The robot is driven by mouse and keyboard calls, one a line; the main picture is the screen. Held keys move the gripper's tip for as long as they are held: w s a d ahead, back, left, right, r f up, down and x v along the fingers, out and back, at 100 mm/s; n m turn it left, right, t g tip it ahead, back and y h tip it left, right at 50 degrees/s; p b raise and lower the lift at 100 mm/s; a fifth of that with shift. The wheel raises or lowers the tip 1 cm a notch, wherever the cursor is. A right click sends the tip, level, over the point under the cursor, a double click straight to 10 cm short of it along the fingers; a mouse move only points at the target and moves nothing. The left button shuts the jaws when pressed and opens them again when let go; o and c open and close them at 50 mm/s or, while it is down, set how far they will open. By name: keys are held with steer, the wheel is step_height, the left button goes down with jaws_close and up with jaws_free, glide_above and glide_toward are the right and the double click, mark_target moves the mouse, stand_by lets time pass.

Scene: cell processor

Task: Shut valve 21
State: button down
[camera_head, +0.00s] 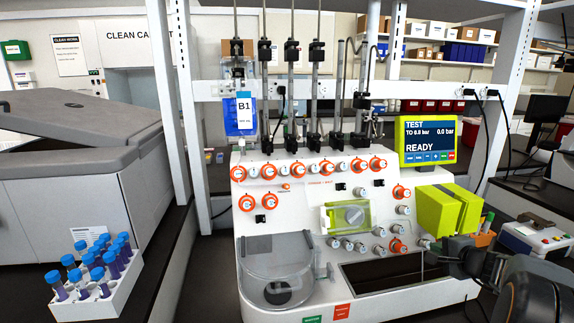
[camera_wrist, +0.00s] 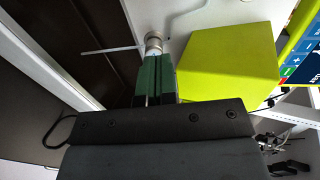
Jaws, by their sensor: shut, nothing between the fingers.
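The white cell processor panel (camera_head: 300,222) carries several round valve knobs, some ringed in orange and some plain grey. Their number labels are too small to read, so I cannot tell which is valve 21. My gripper (camera_head: 432,246) is at the right side of the panel, below the lime-green block. In the wrist view its green fingers (camera_wrist: 159,62) are shut with nothing between them. Their tips are right at a silver round knob (camera_wrist: 154,40) with a thin bar beside it. I cannot tell whether they touch it.
The lime-green block (camera_head: 447,210) stands close beside my gripper; it also shows in the wrist view (camera_wrist: 228,65). A screen (camera_head: 427,141) reads TEST and READY. A dark open tray (camera_head: 385,274) lies below the knobs. A tube rack (camera_head: 95,290) stands at left.

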steer(key=shift+s+d+r+p, duration=0.1)
steer(key=shift+p, duration=0.95)
steer(key=w+f+p, duration=0.3)
steer(key=w+f, duration=0.1)
steer(key=shift+a+f, duration=0.2)
steer(key=shift+f, duration=0.15)
steer(key=shift+w+r, duration=0.2)
steer(key=shift+r, duration=0.05)
stand_by(0.4)
steer(key=shift+w+a+r+b, duration=0.25)
steer(key=shift+r+b, duration=0.3)
steer(key=shift+b, duration=1.5)
